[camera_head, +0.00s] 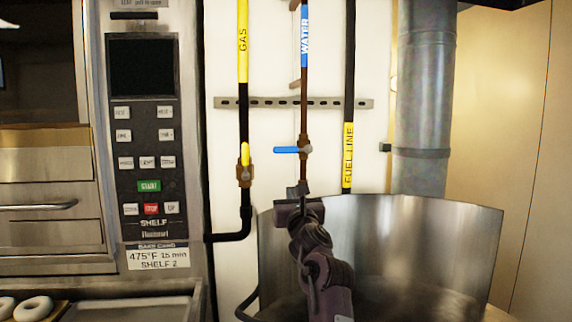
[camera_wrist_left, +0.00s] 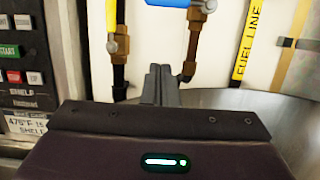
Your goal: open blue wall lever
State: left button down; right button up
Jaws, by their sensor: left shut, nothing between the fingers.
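The blue wall lever (camera_head: 288,150) sits on the copper water pipe (camera_head: 304,115) and lies horizontal, its handle reaching left from the valve. In the left wrist view the blue lever (camera_wrist_left: 168,3) shows at the top edge, partly cut off, with its brass valve body to the right. My left gripper (camera_head: 297,190) is shut and empty. It is below the lever and apart from it in the picture. In the left wrist view its fingers (camera_wrist_left: 159,72) are together and point toward the wall under the lever. My right gripper is not in view.
A yellow gas lever (camera_head: 245,154) stands upright on the pipe to the left. A fuel line pipe (camera_head: 348,120) runs at the right. A large metal kettle (camera_head: 430,235) stands below, behind my arm. An oven control panel (camera_head: 148,150) is at the left. A metal duct (camera_head: 423,90) rises at the right.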

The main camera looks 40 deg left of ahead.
aim_at(293, 150)
pick_arm(q)
jog(key=w+a+r+p, duration=0.6)
jog(key=a+p, duration=0.1)
jog(key=p, duration=0.1)
jog(key=shift+a+r, duration=0.2)
jog(key=shift+a, duration=0.05)
jog(key=shift+a, duration=0.1)
jog(key=shift+s+r+m+b, duration=0.1)
jog(key=shift+r+m+b, duration=0.3)
jog(key=shift+m, duration=0.4)
